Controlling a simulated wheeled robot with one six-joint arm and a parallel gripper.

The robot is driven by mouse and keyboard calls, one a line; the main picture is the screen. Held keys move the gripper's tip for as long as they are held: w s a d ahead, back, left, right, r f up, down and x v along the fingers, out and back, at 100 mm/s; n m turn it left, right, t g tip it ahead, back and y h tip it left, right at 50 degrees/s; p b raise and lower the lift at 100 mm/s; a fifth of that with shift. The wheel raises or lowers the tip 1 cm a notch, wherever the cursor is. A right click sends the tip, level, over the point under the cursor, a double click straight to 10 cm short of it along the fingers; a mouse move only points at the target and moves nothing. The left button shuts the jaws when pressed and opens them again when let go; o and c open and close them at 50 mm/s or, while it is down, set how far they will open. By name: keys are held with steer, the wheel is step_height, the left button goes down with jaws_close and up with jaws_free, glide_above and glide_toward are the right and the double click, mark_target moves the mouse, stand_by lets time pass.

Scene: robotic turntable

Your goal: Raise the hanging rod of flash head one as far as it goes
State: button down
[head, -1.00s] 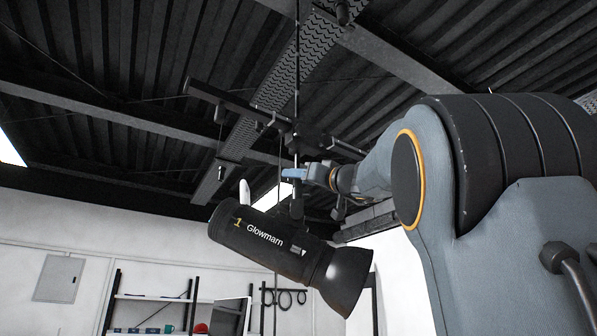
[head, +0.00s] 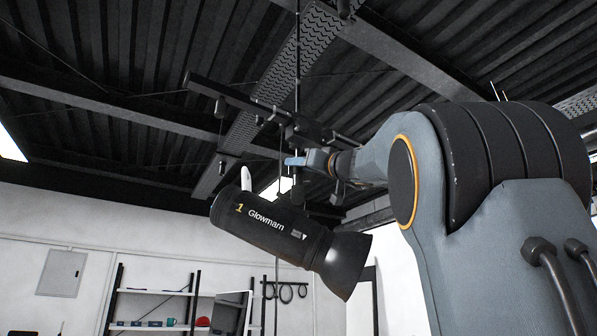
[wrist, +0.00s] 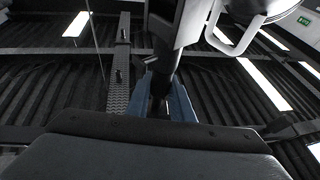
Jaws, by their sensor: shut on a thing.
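Flash head one (head: 280,236), a black cylinder with a yellow 1, the word Glowmarn and a flared reflector, hangs tilted down to the right in the head view. Its thin hanging rod (head: 298,70) runs up from the bracket above it toward the ceiling. My gripper (head: 292,161) has blue fingertips and is shut on the lower part of the rod, just above the flash head. In the wrist view my blue fingers (wrist: 182,103) are closed around the dark rod (wrist: 162,70), with part of the flash head's white handle (wrist: 235,40) above right. The exact grip contact is partly hidden.
A dark horizontal bar (head: 225,92) crosses behind the rod under the ceiling beams. A perforated ceiling channel (head: 290,65) runs behind the rod. Shelves (head: 155,292) and a wall panel (head: 62,273) stand far below left.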

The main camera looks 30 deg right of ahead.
steer(key=shift+r, duration=1.15)
steer(key=c, duration=1.6)
jaws_free()
steer(key=shift+o, duration=0.2)
steer(key=shift+f, duration=0.1)
steer(key=shift+s+d+f+b, duration=0.1)
steer(key=shift+s+f+b, duration=0.15)
steer(key=shift+s+b, duration=0.2)
steer(key=b+v, duration=0.4)
steer(key=v, duration=0.2)
steer(key=shift+s+b, duration=0.4)
